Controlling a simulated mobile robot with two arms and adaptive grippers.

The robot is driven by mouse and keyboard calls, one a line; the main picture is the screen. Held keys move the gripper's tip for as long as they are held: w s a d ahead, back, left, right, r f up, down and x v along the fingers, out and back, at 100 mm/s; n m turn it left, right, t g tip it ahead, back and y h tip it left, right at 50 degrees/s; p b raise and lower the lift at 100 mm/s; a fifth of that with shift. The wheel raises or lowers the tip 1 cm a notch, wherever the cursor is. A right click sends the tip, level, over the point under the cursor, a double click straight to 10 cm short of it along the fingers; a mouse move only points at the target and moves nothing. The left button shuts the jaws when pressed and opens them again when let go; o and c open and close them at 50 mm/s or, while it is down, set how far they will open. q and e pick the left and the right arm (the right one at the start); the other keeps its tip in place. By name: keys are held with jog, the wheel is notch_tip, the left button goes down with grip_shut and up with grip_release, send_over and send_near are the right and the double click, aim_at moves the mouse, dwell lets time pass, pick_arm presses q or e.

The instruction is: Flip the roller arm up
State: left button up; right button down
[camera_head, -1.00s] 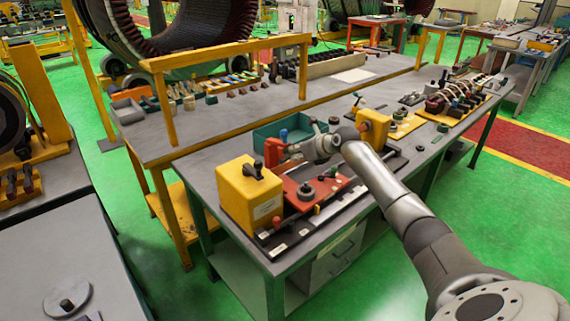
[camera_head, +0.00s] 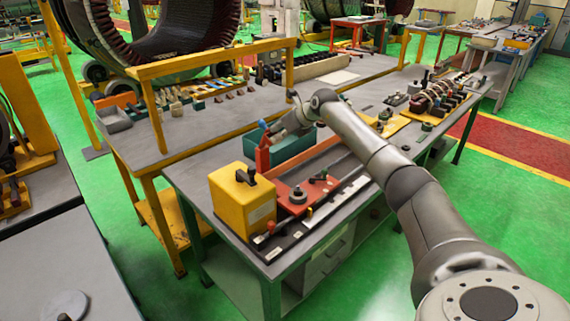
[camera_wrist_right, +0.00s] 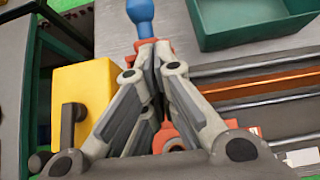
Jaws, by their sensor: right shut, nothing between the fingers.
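The roller arm (camera_head: 262,155) is a red-orange upright piece with a blue knob (camera_head: 263,125) on top, at the far side of the red plate (camera_head: 299,196). My right gripper (camera_head: 273,132) comes in from the right and is shut and empty, close beside the blue knob. In the right wrist view the blue knob (camera_wrist_right: 141,14) and some red of the arm show just beyond my shut fingertips (camera_wrist_right: 147,52). I cannot tell whether they touch. My left gripper is not in view.
A yellow block (camera_head: 232,203) with a dark handle stands left of the red plate. A teal bin (camera_head: 292,146) sits just behind and also shows in the wrist view (camera_wrist_right: 245,22). Dark rails run along the bench (camera_head: 205,163). My right arm covers part of the bench's right side.

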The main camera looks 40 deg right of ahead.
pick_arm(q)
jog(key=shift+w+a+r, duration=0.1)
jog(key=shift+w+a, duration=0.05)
pick_arm(e)
jog(key=shift+w+r, duration=0.2)
jog(key=shift+w, duration=0.2)
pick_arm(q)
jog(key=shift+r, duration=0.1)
pick_arm(e)
jog(key=shift+r, duration=0.1)
